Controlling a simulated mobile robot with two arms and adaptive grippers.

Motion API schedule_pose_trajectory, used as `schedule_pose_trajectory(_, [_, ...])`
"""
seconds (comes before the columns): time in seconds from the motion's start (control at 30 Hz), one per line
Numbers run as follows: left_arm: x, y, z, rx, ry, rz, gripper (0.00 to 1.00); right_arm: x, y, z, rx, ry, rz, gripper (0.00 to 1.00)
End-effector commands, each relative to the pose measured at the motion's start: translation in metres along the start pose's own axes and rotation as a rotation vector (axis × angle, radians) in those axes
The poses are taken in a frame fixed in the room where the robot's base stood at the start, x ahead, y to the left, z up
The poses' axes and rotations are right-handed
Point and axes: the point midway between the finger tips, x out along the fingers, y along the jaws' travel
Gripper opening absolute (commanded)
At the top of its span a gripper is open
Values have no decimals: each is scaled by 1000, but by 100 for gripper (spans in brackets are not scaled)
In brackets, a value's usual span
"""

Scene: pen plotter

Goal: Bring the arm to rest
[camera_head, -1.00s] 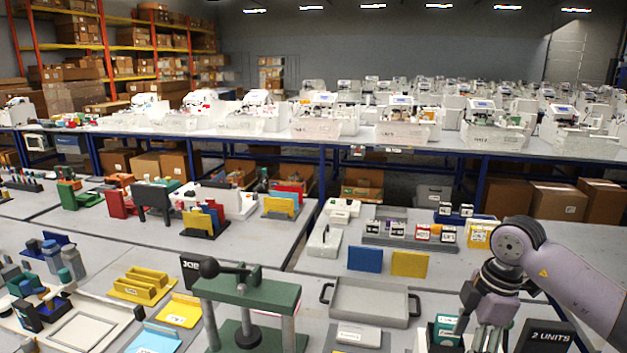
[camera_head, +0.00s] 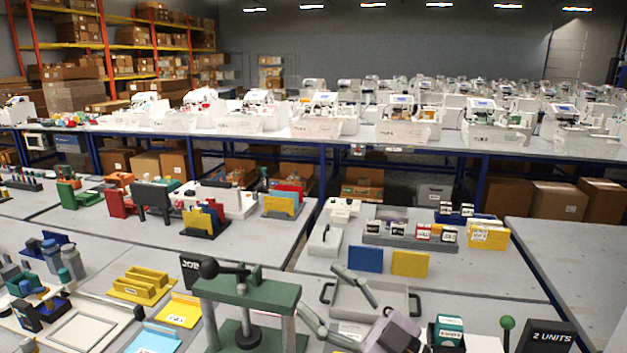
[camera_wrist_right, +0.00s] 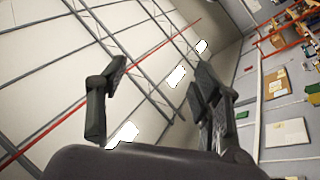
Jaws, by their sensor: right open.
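My right gripper (camera_head: 324,292) is low in the head view, in front of the grey tray (camera_head: 400,309) with black handles. Its two grey fingers are spread apart and point up and to the left, with nothing between them. The right wrist view shows the same open fingers (camera_wrist_right: 155,88) against the ceiling beams and lamps, also empty. Part of my wrist shows at the bottom edge of the head view. My left gripper is not in view.
A green press (camera_head: 247,292) with a black lever stands left of my gripper. A green-and-white box (camera_head: 447,331), a green-knobbed stick (camera_head: 507,325) and a black "2 UNITS" sign (camera_head: 547,337) stand to its right. Blue (camera_head: 365,259) and yellow (camera_head: 410,263) plates stand behind the tray.

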Motion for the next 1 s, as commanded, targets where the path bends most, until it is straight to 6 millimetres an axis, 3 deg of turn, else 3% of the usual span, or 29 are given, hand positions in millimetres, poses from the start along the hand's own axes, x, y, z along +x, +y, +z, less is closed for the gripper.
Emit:
schedule_pose_trajectory(0.1, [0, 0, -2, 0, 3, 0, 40, -27, 33, 16, 59, -77, 292, 59])
schedule_pose_trajectory(0.2, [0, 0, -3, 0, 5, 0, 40, -64, 53, 45, 110, -217, 507, 59])
schedule_pose_trajectory(0.37, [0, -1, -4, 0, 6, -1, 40, -145, 51, 102, 208, -553, 753, 59])
schedule_pose_trajectory(0.5, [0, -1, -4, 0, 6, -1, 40, -228, 9, 147, 321, -921, 839, 59])
schedule_pose_trajectory(0.63, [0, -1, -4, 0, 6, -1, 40, -293, -48, 165, 428, -1228, 805, 59])
schedule_pose_trajectory(0.8, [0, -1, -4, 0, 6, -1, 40, -348, -112, 163, 544, -1501, 691, 59])
schedule_pose_trajectory(1.0, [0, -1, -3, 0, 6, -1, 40, -391, -175, 143, 665, -1723, 520, 59])
